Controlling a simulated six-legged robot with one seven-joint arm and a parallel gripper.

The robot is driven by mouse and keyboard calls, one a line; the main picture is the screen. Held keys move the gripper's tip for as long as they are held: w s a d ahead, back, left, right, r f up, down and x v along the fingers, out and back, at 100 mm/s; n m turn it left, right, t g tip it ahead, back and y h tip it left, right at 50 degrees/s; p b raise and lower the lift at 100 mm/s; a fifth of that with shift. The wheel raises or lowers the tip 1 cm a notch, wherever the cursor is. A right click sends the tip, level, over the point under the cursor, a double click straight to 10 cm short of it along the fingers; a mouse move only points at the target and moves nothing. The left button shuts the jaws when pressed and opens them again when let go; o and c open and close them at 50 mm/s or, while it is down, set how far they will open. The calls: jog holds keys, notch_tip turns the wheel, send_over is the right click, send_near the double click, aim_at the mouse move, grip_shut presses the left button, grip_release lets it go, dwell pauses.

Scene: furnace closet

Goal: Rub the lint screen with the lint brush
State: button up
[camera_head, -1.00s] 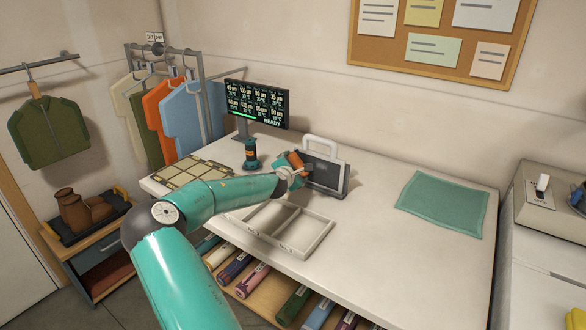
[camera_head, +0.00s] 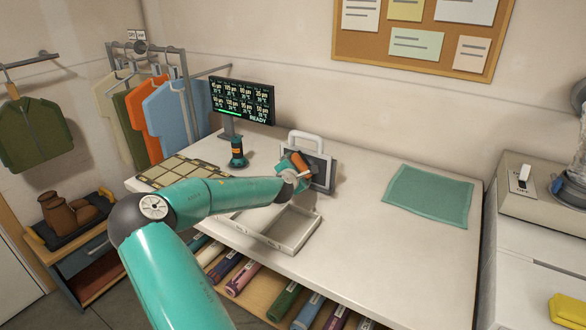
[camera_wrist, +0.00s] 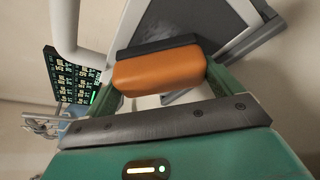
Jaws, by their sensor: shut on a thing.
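My gripper (camera_head: 293,177) is shut on the lint brush (camera_head: 299,161), which has an orange handle and a dark head. In the wrist view the brush (camera_wrist: 158,70) lies across between the fingers, its dark head towards the screen's grey mesh (camera_wrist: 178,24). The head looks very close to the mesh; I cannot tell whether they touch.
A shallow divided tray (camera_head: 290,238) lies on the table in front of the screen. A green cloth (camera_head: 428,195) lies to the right, with bare tabletop between.

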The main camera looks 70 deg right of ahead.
jog(key=shift+s+a, duration=0.2)
jog(key=shift+s, duration=1.65)
jog(key=shift+w+d, duration=0.1)
jog(key=shift+w, duration=1.85)
jog(key=shift+w+d+r, duration=0.1)
jog(key=shift+w+d, duration=0.15)
jog(key=shift+w, duration=0.95)
jog(key=shift+w+d+f, duration=0.1)
jog(key=shift+w+d, duration=0.2)
jog(key=shift+w, duration=0.85)
jog(key=shift+w+d+r, duration=0.1)
jog(key=shift+w+d, duration=0.15)
jog(key=shift+w, duration=0.95)
jog(key=shift+c, duration=0.3)
jog(key=shift+w+a, duration=0.25)
jog(key=shift+a, duration=1.25)
jog(key=shift+w+a, duration=0.2)
jog(key=shift+a, duration=1.25)
jog(key=shift+a, duration=0.1)
